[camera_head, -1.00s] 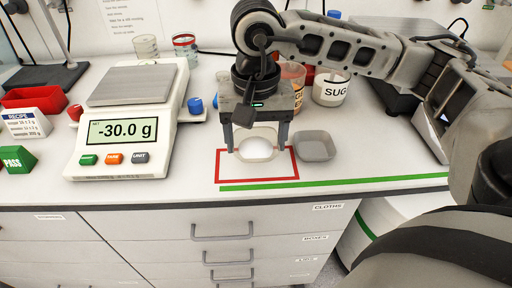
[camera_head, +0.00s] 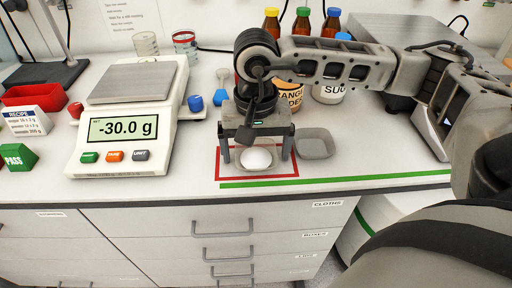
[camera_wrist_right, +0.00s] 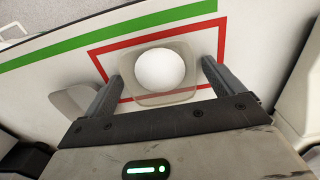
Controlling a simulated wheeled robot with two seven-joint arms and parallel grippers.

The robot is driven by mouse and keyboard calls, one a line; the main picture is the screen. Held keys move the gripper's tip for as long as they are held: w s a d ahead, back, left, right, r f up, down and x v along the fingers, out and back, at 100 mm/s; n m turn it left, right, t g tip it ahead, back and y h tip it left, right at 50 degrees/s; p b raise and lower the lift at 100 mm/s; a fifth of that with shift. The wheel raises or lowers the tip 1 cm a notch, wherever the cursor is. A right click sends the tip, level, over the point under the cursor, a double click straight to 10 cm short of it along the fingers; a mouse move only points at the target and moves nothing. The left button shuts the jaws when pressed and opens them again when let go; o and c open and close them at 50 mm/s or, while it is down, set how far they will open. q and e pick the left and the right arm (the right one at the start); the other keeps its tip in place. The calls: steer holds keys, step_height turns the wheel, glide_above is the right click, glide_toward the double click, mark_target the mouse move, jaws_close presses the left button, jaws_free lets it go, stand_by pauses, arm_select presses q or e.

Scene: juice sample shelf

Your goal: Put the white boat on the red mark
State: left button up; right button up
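The white boat (camera_head: 246,165) is a small shallow pale dish holding a round white mound. It sits inside the red rectangle mark (camera_head: 217,165) on the bench and looks level. In the right wrist view the boat (camera_wrist_right: 180,97) shows between the fingers, with the red outline (camera_wrist_right: 100,63) around it. My right gripper (camera_head: 257,160) is over the mark, pointing down, its fingers on either side of the boat. Narrow gaps show between fingers and boat, so it looks open. My left gripper is not in view.
A grey empty boat (camera_head: 316,144) stands just right of the mark. A green line (camera_head: 340,181) runs along the bench's front edge. The scale (camera_head: 128,120), reading -30.0 g, stands left. Jars (camera_head: 331,92) and bottles (camera_head: 303,22) stand behind my right arm.

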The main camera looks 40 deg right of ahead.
mark_target(255, 160)
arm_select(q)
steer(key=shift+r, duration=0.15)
arm_select(e)
steer(key=shift+r+p, duration=0.3)
steer(key=shift+p, duration=0.05)
steer(key=shift+w+r, duration=0.1)
steer(key=shift+r, duration=0.25)
arm_select(q)
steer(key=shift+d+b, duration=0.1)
steer(key=shift+b, duration=0.45)
arm_select(e)
step_height(255, 160, up, 11)
